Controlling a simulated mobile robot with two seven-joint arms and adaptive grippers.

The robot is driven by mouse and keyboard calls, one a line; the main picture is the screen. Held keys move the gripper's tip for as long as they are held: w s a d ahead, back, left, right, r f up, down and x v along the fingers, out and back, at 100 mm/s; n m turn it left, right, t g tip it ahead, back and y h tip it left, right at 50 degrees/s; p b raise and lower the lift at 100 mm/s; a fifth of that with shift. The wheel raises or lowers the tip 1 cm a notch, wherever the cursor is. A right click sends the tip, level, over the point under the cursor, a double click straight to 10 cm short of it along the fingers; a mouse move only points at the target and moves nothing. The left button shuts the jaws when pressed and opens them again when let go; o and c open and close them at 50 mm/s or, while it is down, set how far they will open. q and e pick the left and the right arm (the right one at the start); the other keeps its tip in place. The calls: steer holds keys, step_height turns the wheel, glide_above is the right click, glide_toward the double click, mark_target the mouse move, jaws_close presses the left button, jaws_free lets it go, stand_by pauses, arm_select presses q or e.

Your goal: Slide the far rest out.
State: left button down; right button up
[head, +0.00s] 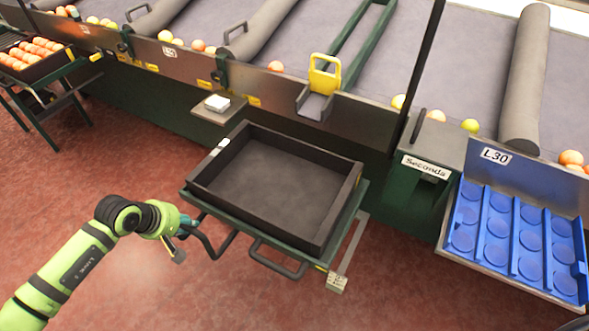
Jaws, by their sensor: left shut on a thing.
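A green-framed rest (228,222) stands out from the sorting machine in the middle of the head view, with an empty dark crate (341,214) on it. A dark bent handle (217,248) sticks out at its left front corner, and a second dark handle (277,267) is on its front edge. My left gripper (184,231) is shut on the bent handle at its left end; the fingertips are small and partly hidden. Another rest (54,101) at the far left carries a crate of oranges (60,70). My right gripper is out of view.
A yellow-handled chute (316,103) and a small shelf with a white device (217,103) are on the machine's front. A grey box labelled Seconds (439,142) and a blue cupped tray (493,232) stand at right. The red floor (150,180) at left is clear.

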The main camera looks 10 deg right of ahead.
arm_select(q)
steer(key=shift+s+a+f, duration=0.25)
steer(key=shift+s+a, duration=0.15)
steer(key=shift+s, duration=0.35)
steer(key=shift+s+a+f, duration=0.2)
steer(key=shift+s+a, duration=0.2)
steer(key=shift+s, duration=0.3)
steer(key=c, duration=0.8)
jaws_free()
steer(key=shift+c, duration=0.2)
steer(key=shift+w+r, duration=0.1)
steer(key=shift+w, duration=0.05)
steer(key=shift+r, duration=0.15)
step_height(320, 180, up, 7)
steer(key=p, duration=0.4)
steer(key=shift+p, duration=0.3)
steer(key=shift+w, duration=0.1)
